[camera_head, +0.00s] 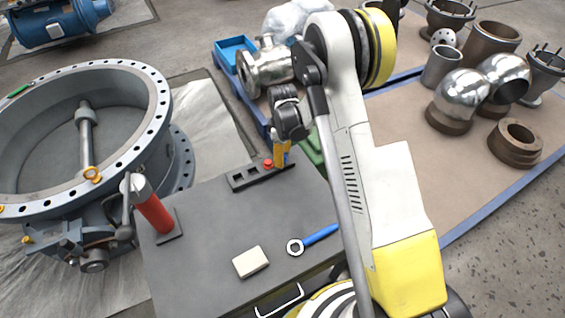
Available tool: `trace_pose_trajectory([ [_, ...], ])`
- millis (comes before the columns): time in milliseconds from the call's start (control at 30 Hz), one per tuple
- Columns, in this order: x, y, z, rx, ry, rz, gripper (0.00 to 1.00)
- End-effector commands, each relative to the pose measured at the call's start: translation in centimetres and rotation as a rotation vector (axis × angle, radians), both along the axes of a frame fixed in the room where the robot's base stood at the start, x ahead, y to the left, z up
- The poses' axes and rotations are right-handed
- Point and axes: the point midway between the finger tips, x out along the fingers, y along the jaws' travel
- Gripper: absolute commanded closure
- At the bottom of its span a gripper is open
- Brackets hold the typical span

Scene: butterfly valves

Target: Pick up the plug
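I cannot tell for certain which thing is the plug. A black slotted holder (255,177) lies at the back edge of the grey cart top (215,225). A small red piece (268,163) sits at its right part, and a yellow-orange piece (281,153) stands beside it. My gripper (284,138) points down just above the yellow piece, at the end of my arm. Its fingers are small and dark here, so I cannot see whether they are open, shut or touching anything.
On the cart top are a red cylinder (154,212) on a dark plate, a beige block (251,262) and a blue-handled ring wrench (313,239). A large butterfly valve (150,95) stands at left. Metal fittings (462,95) stand on a mat at right. The cart's middle is clear.

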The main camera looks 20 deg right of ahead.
Motion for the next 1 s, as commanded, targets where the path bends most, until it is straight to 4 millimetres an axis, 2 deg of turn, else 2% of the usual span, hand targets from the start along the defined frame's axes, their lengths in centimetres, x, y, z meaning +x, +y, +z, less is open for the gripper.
trace_pose_trajectory([
  [200, 0.0, 0.0, -0.2, 0.000, 0.000, 0.000, 0.51],
  [233, 0.0, 0.0, -0.2, 0.000, 0.000, 0.000, 0.56],
  [300, 0.0, 0.0, -0.2, 0.000, 0.000, 0.000, 0.77],
  [367, 0.0, 0.0, -0.2, 0.000, 0.000, 0.000, 0.94],
  [767, 0.0, 0.0, -0.1, 0.000, 0.000, 0.000, 0.95],
  [867, 0.0, 0.0, 0.4, 0.000, 0.000, 0.000, 0.95],
  [1000, 0.0, 0.0, 1.9, 0.000, 0.000, 0.000, 0.95],
])
